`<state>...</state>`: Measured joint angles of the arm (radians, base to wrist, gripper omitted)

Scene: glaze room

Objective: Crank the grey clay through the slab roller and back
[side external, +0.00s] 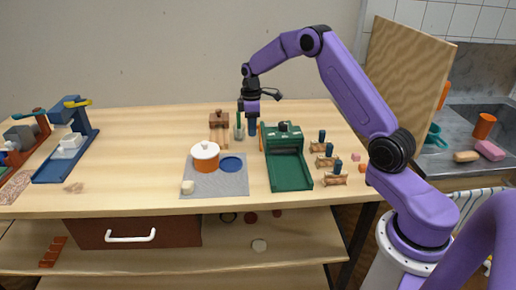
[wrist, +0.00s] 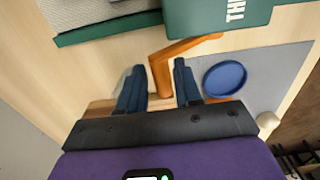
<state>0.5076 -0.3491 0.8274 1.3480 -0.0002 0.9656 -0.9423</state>
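The slab roller (side external: 284,143) is green and stands right of the table's middle, its empty front bed (side external: 290,172) facing the front edge. In the wrist view its housing (wrist: 215,15) shows at the top. A grey textured slab, seemingly the clay (wrist: 90,12), lies on the bed behind the housing; the side view does not clearly show it. The orange crank (wrist: 185,47) sticks out from the roller's side. My gripper (wrist: 160,90) points down with its blue fingers apart, one each side of the crank's handle, with a gap visible. It also shows left of the roller (side external: 252,129).
A grey mat (side external: 235,187) with an orange lidded pot (side external: 205,158) and a blue dish (side external: 231,163) lies left of the roller. Small wooden stands (side external: 323,161) are on its right. A brown wooden item (side external: 218,119) stands behind the mat.

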